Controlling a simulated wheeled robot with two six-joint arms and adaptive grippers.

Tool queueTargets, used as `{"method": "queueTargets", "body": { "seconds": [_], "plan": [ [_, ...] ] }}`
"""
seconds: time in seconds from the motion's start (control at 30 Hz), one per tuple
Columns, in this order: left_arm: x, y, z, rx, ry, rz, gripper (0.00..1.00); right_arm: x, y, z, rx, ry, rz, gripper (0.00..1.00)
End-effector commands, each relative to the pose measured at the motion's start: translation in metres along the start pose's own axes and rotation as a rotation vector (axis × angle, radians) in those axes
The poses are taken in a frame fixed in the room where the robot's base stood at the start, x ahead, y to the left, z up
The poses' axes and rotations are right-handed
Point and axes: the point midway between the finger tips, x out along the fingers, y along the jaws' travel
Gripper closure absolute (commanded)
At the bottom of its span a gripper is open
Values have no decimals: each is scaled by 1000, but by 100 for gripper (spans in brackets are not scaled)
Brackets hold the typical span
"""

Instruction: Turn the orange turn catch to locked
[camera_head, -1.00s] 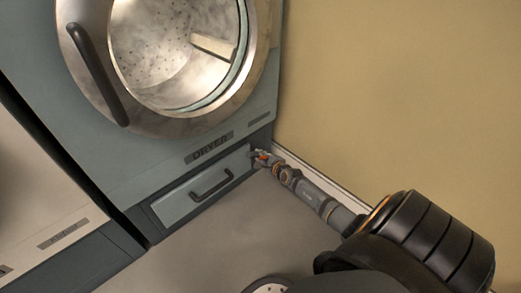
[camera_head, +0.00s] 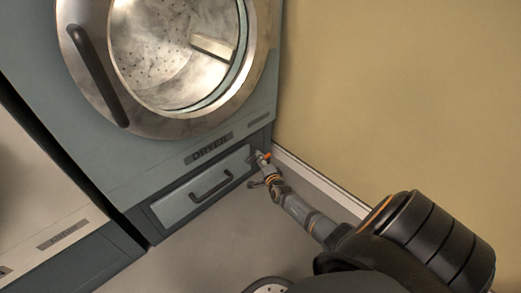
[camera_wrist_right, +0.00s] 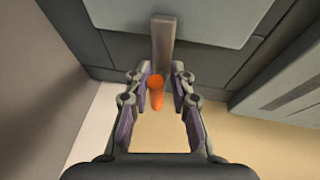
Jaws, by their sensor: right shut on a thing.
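The orange turn catch (camera_head: 265,156) is at the lower right corner of the dryer, beside the right end of the drawer front. In the right wrist view the orange catch (camera_wrist_right: 156,92) sits between the two fingers, below a grey-brown bar (camera_wrist_right: 162,42). My right gripper (camera_head: 261,161) is at the catch, and its fingers (camera_wrist_right: 161,84) are shut on it, though a gap shows beside it from this angle. In the head view the gripper partly hides the catch. My left gripper is not in view.
The dryer drawer (camera_head: 201,188) with its dark handle is closed, just left of the catch. The round dryer door (camera_head: 97,75) is above. A tan wall (camera_head: 390,90) with a white baseboard (camera_head: 320,181) stands close on the right. The grey floor (camera_head: 200,250) in front is clear.

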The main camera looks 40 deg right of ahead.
Motion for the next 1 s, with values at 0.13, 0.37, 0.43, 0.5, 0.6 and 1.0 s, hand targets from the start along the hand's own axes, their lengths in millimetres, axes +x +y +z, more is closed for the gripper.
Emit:
{"method": "queueTargets", "body": {
  "seconds": [0.13,0.37,0.43,0.5,0.6,1.0],
  "plan": [
    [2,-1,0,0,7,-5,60,-2,9,0,-18,0,13,100],
    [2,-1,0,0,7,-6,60,-2,9,0,-21,0,13,100],
    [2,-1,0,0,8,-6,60,-2,9,0,-21,0,13,100],
    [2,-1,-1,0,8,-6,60,-2,10,0,-20,0,13,76],
    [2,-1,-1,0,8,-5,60,-2,9,0,-19,1,12,62],
    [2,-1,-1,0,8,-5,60,-1,4,0,-16,2,3,62]
  ]
}}
